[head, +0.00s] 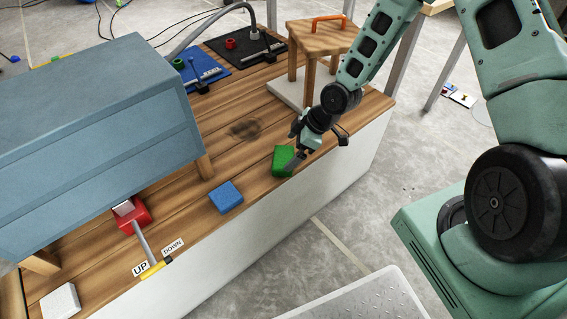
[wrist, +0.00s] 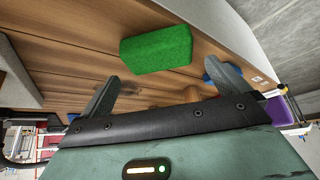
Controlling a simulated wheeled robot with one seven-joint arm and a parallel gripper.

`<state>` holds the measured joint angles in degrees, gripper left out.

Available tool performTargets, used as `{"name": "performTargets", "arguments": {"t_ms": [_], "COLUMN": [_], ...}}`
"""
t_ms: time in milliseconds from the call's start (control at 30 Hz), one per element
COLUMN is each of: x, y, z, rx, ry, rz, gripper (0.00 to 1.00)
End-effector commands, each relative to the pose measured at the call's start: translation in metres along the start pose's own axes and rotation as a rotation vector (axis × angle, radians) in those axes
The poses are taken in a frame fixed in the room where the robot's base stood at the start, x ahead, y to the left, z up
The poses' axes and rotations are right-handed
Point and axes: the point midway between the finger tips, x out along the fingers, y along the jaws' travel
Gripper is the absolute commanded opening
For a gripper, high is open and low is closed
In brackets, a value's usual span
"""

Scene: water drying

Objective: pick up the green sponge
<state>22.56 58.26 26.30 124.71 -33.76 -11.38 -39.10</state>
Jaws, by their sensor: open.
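The green sponge (head: 283,160) lies on the wooden table near its front edge in the head view. It is partly hidden there by my gripper (head: 294,160). In the wrist view the green sponge (wrist: 156,50) is a block lying ahead of and between the two dark fingers. My gripper (wrist: 164,88) is open, with nothing between its fingers. It hovers by the sponge, and I cannot tell whether a finger touches it.
A blue sponge (head: 226,197) lies to the left on the table. A red lever base (head: 133,215) stands further left under a large blue-grey box (head: 95,120). A small wooden stool (head: 318,40) stands behind my gripper. A dark stain (head: 244,128) marks the open tabletop.

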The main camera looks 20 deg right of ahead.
Motion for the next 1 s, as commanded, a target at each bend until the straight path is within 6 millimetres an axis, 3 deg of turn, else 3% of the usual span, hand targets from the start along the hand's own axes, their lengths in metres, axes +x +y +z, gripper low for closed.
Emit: {"name": "performTargets", "arguments": {"t_ms": [233, 500, 767, 900, 1000], "x": [0.015, 0.054, 0.057, 0.057, 0.057], "y": [0.0, 0.001, 0.002, 0.002, 0.002], "z": [0.001, 0.002, 0.001, 0.001, 0.001], "rx": [0.0, -0.001, 0.0, 0.0, 0.0], "ry": [-0.001, 0.0, -0.001, -0.001, -0.001], "rz": [-0.001, -0.001, 0.0, 0.0, 0.0], "gripper": [1.0, 1.0, 1.0, 0.69, 0.65]}}
